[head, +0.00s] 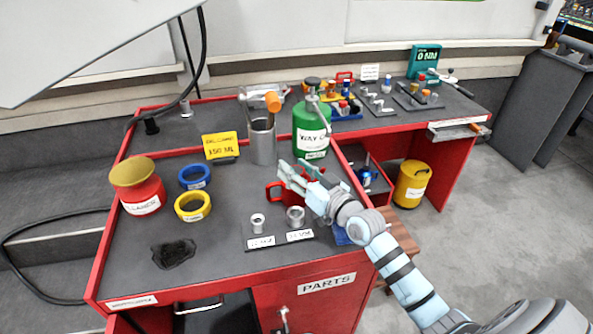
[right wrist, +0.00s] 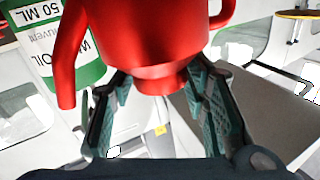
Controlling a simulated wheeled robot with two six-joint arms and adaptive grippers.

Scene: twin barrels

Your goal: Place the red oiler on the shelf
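The red oiler (head: 274,193) is at the right part of the near bench top, partly hidden by my right gripper (head: 291,172). In the right wrist view the oiler (right wrist: 150,38) fills the upper middle, upside down, with its spout at left and handle at right. The fingers of my right gripper (right wrist: 160,85) lie on both sides of its narrow part and appear to touch it. I cannot tell whether the oiler is clear of the bench. A low shelf-like space (head: 352,153) with a blue item opens right of the bench top. My left gripper is out of view.
A green oil bottle (head: 311,128) and a metal cup with tools (head: 262,143) stand behind the oiler. A plate with two metal sockets (head: 277,232) lies in front. A red jar (head: 140,192) and blue and yellow rings are at left. The middle of the bench is clear.

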